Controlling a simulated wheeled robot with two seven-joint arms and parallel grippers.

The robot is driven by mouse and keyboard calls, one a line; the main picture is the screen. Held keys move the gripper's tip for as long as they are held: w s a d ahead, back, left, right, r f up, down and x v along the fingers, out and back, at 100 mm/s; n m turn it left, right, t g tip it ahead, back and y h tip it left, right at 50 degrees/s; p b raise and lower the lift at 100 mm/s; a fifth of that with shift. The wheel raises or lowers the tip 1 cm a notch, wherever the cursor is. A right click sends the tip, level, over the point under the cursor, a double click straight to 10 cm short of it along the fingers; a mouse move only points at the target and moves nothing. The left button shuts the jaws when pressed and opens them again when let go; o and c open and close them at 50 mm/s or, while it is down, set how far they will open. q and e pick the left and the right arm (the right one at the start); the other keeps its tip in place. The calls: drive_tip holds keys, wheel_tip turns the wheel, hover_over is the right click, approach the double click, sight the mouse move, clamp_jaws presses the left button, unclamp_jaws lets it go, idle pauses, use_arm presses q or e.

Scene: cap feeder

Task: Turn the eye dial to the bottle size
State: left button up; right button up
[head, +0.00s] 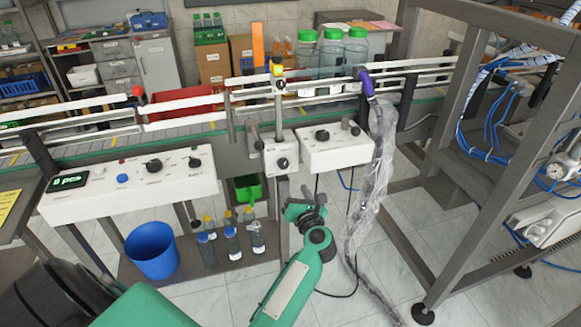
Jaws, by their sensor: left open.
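A small white box (267,152) hangs on the conveyor front and carries a black round dial (282,163) on its face; this looks like the eye dial, and its scale is too small to read. A yellow-and-black sensor head (278,68) sits on the post above it. Several large clear bottles with green caps (332,36) stand behind the rail, right of the sensor. My left gripper (306,198) is open, below and slightly right of the dial, apart from it. Its fingers are partly hidden by the wrist. My right gripper is not in view.
A white box (336,152) with a black knob is close on the right; a long control panel (110,196) with a "0 pcs" display is on the left. A plastic-wrapped hose (372,180) hangs at right. Below are a blue bin (152,250) and small bottles (232,242).

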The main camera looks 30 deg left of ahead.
sight(284, 167)
use_arm(q)
drive_tip(key=p+x, duration=0.1)
drive_tip(key=x, duration=0.9)
drive_tip(key=shift+w+a+f, duration=0.1)
drive_tip(key=shift+w+a, duration=0.1)
drive_tip(key=shift+w, duration=0.1)
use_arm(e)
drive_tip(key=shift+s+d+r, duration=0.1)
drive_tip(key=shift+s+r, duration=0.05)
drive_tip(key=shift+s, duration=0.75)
use_arm(q)
drive_tip(key=c, duration=1)
